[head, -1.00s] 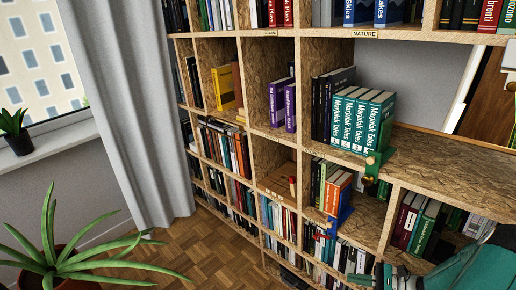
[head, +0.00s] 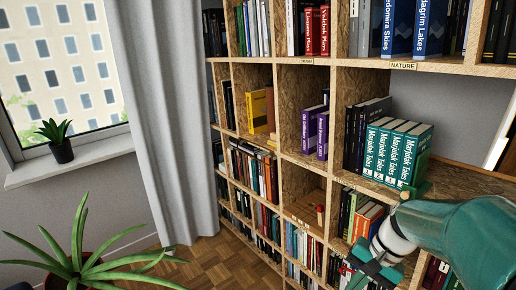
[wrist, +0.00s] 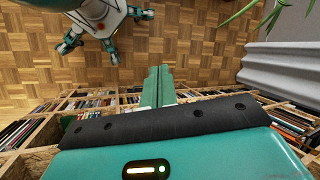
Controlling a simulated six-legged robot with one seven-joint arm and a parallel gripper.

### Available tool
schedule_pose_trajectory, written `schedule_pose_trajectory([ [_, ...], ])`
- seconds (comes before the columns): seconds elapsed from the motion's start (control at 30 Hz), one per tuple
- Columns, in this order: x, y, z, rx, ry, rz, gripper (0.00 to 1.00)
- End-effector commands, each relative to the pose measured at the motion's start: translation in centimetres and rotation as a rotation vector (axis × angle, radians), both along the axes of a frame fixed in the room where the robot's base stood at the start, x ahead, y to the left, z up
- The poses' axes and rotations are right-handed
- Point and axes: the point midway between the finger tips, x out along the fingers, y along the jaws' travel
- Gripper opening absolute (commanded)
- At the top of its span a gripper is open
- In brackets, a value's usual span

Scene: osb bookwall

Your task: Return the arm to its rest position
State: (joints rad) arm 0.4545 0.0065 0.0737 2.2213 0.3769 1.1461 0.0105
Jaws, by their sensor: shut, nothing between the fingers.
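My arm crosses the lower right of the head view, in front of the shelves. In the wrist view my gripper (wrist: 159,72) has its two green fingers together with nothing between them. They point over the parquet floor, apart from the books. In the head view the fingertips are not clear among the shelves and my arm. Part of my own body and legs shows at the upper left of the wrist view.
The OSB bookwall (head: 440,66) fills the right side, with teal books (head: 395,152) behind my arm. A grey curtain (head: 172,110), a potted plant (head: 80,250) and a window sill (head: 90,153) stand left. Parquet floor (wrist: 215,55) is open beside the shelves.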

Motion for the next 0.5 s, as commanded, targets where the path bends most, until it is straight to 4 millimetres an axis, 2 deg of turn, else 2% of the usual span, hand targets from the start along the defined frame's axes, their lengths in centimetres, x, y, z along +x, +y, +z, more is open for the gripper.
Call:
schedule_pose_trajectory([
  [0.03,-0.5,0.8,1.2,-0.045,-0.042,0.043,0.00],
  [0.2,-2.2,2.7,4.4,-0.189,-0.180,0.171,0.00],
  [0.5,-5.7,5.4,9.1,-0.402,-0.459,0.377,0.00],
])
